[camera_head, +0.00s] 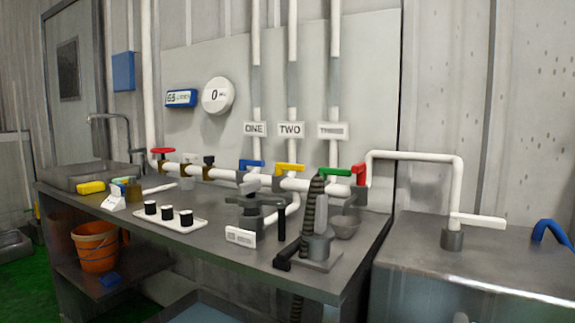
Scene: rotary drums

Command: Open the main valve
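A white pipe runs along the wall behind the bench and carries several valves. A red round-looking handle (162,151) sits at its left end, beside the tall vertical pipe. A blue lever (252,164) is below the ONE sign, an orange lever (289,167) below TWO and a green lever (334,171) below THREE. Another red handle (360,174) stands upright at the right end, where the pipe bends up. No label names the main valve, so I cannot tell which it is. Neither of my grippers is in view.
The metal bench (205,241) holds a white tray (170,224) with small black-topped jars, a dark stand (252,204), a ribbed hose (310,208) and a bowl (346,226). A round gauge (218,96) is on the wall. An orange bucket (96,248) sits underneath.

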